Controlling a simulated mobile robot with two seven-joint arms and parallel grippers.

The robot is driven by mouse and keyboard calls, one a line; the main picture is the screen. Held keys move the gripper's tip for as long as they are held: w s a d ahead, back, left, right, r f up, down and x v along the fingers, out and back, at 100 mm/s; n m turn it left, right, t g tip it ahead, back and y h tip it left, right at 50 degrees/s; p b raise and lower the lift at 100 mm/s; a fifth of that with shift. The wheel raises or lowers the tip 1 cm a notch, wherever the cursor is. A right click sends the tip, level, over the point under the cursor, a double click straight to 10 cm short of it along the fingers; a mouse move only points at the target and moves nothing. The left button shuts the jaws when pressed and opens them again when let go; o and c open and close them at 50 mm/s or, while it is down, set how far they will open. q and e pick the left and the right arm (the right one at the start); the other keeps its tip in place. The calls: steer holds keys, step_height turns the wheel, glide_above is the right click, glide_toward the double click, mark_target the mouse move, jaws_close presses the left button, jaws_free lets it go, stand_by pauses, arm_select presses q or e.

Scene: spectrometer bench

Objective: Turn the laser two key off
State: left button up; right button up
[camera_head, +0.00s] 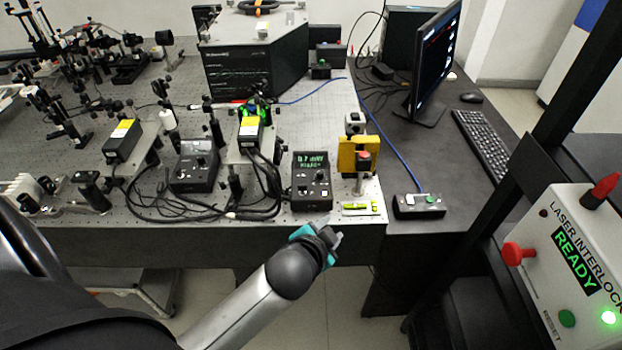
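Two small black controller boxes stand near the front edge of the optical bench. The right-hand box (312,188) has a lit green display, with small controls below it. The left-hand box (194,168) has a dark display. I cannot read which one is laser two, and the key's position is too small to make out. My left gripper (331,236) is in front of the bench edge, below the right-hand box in the picture and apart from it. Its fingers are seen from behind, and whether they are open is unclear. My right gripper is out of view.
Black cables (205,212) loop between the boxes. A yellow mount (356,156) on a post stands right of the lit box. A laser interlock box (580,262) reading READY, with a red button, is at the right. A monitor (434,62) stands on the side desk.

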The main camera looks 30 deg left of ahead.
arm_select(q)
steer(key=w+d+r+m+t+h, duration=0.3)
steer(key=w+r+m+t, duration=0.15)
steer(key=r, duration=0.45)
steer(key=w+d+r+m+t+h, duration=0.35)
steer(key=w+r+m, duration=0.25)
steer(key=r, duration=0.4)
steer(key=s+d+r+m+g+h, duration=0.1)
steer(key=d+r+m+g+h, duration=0.35)
steer(key=m, duration=0.65)
steer(key=s+d+r+m+g+h, duration=0.2)
steer(key=d+m+g+h, duration=0.45)
steer(key=m, duration=0.45)
steer(key=m+g+y+p, duration=0.1)
steer(key=m+g+y, duration=0.75)
steer(key=y, duration=0.85)
glide_toward(302, 185)
steer(key=shift+m+t+h, duration=0.25)
steer(key=shift+m+t, duration=0.1)
steer(key=shift+m, duration=0.05)
steer(key=f, duration=0.8)
steer(key=shift+s+a+f, duration=0.15)
steer(key=shift+s+f, duration=0.1)
steer(key=shift+s, duration=0.05)
